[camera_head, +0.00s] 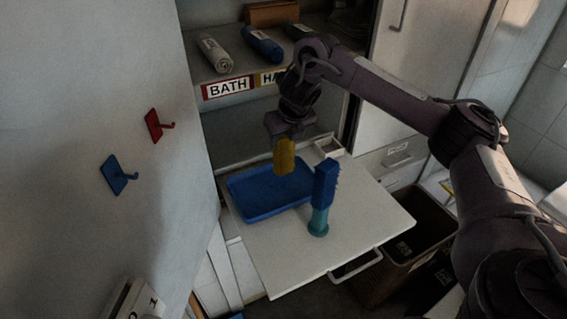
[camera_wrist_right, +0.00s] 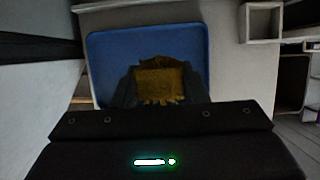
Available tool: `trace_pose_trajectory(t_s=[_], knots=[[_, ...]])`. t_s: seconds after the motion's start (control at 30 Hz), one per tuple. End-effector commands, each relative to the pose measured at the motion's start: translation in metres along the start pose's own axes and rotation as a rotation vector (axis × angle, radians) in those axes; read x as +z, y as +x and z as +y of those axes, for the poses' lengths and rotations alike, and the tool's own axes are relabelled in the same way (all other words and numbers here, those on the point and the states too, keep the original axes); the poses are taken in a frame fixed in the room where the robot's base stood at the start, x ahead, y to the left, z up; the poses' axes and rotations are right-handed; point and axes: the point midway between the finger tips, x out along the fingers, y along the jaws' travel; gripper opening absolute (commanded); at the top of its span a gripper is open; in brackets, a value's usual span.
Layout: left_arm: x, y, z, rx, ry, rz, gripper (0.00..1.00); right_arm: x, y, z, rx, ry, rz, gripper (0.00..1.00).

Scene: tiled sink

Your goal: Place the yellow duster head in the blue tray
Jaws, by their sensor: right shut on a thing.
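The yellow duster head (camera_head: 284,157) hangs from my right gripper (camera_head: 287,138), which is shut on it. It is over the right part of the blue tray (camera_head: 246,211), and in the head view it looks to be above the tray floor. In the right wrist view the duster head (camera_wrist_right: 160,82) sits between the dark fingers (camera_wrist_right: 159,86), with the blue tray (camera_wrist_right: 110,50) behind it. The tray lies on a white pull-out board (camera_head: 370,225). My left gripper is not in view.
A blue brush with a teal handle (camera_head: 319,220) stands upright close to the tray's right side. A small white open box (camera_head: 328,147) is at the board's back. Shelves with rolled towels (camera_head: 262,45) rise behind. Red and blue hooks (camera_head: 115,175) are on the left wall.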

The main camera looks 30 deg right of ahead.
Motion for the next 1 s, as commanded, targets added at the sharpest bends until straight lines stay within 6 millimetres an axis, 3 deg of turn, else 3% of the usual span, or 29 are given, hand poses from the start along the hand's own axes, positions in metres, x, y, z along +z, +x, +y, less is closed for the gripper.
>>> trace_pose_trajectory(t_s=[0.03, 0.33, 0.5, 0.9, 0.93, 1.0], knots=[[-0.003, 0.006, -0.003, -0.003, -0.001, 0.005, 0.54, -0.005, 0.011, 0.0, 0.001, 0.002, 0.002, 0.06], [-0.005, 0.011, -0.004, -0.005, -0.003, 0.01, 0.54, -0.014, 0.032, 0.0, 0.0, 0.001, 0.002, 0.06], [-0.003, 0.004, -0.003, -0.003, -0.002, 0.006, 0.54, -0.021, 0.051, 0.0, -0.001, 0.001, 0.0, 0.06], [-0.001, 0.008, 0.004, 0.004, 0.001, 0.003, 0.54, -0.024, 0.058, 0.0, 0.0, 0.0, -0.001, 0.06], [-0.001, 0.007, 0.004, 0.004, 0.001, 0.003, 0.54, -0.023, 0.057, 0.0, 0.0, 0.001, -0.001, 0.44], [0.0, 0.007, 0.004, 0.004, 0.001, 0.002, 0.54, -0.023, 0.057, 0.0, 0.0, 0.0, -0.001, 0.53]])
